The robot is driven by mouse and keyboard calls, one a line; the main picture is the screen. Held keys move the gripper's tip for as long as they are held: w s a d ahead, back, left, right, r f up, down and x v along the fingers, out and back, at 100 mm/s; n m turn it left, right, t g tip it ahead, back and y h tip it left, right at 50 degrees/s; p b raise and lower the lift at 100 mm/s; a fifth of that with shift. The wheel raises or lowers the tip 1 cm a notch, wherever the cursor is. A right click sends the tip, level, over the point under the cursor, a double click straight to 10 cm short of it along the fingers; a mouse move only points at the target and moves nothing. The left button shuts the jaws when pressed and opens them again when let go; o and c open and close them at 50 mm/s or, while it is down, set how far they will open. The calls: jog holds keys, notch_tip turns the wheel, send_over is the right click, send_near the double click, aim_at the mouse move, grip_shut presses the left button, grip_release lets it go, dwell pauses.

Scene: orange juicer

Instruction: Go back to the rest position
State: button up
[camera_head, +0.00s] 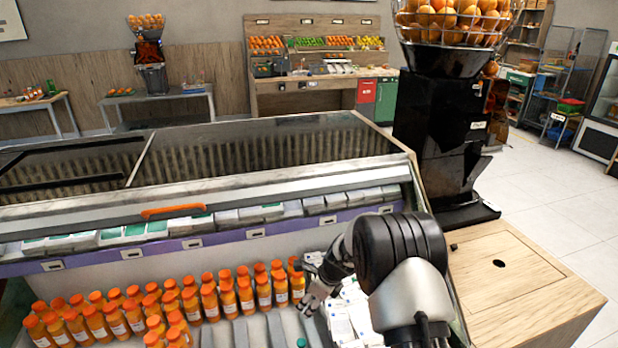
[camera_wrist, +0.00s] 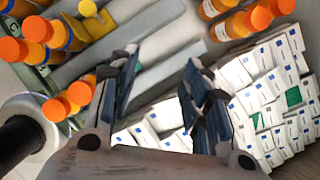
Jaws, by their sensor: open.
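My gripper (camera_head: 314,284) is over the right end of the chilled display case (camera_head: 290,171), close to the rightmost orange bottles (camera_head: 243,296). In the wrist view its two dark fingers (camera_wrist: 163,90) are spread apart with nothing held between them. Below the fingers are grey lane dividers and white cartons (camera_wrist: 270,95). Orange-capped bottles show at the upper left (camera_wrist: 38,28) and at the top right of the wrist view. My arm hides part of the cartons in the head view.
A black juicer (camera_head: 440,120) with a wire basket of oranges stands just right of the case, on a wooden counter (camera_head: 515,285). An upper shelf with flat packs (camera_head: 125,236) runs above the bottles. Open floor (camera_head: 560,200) lies at the right.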

jog(key=s+d+r+n, duration=0.2)
jog(key=s+r+n, duration=0.25)
jog(key=r, duration=0.45)
jog(key=s+d+r+n+t+h, duration=0.1)
jog(key=s+d+r+n, duration=0.15)
jog(key=s+r, duration=0.4)
jog(key=s+d+r+n, duration=0.25)
jog(key=r+n, duration=0.25)
jog(key=r, duration=0.6)
jog(key=s+d+r+n+h, duration=0.1)
jog(key=s+n, duration=0.3)
jog(key=s, duration=0.4)
jog(key=s+d+r+n+t+h, duration=0.1)
jog(key=s+d+r+n, duration=0.1)
jog(key=s, duration=0.6)
jog(key=s+d+r+n, duration=0.1)
jog(key=s+d+n, duration=0.2)
jog(key=s, duration=0.6)
jog(key=n, duration=0.2)
jog(key=shift+d+r+n+h, duration=0.15)
jog(key=shift+d+n+h, duration=0.15)
jog(key=shift+d+h, duration=0.1)
jog(key=shift+w, duration=0.1)
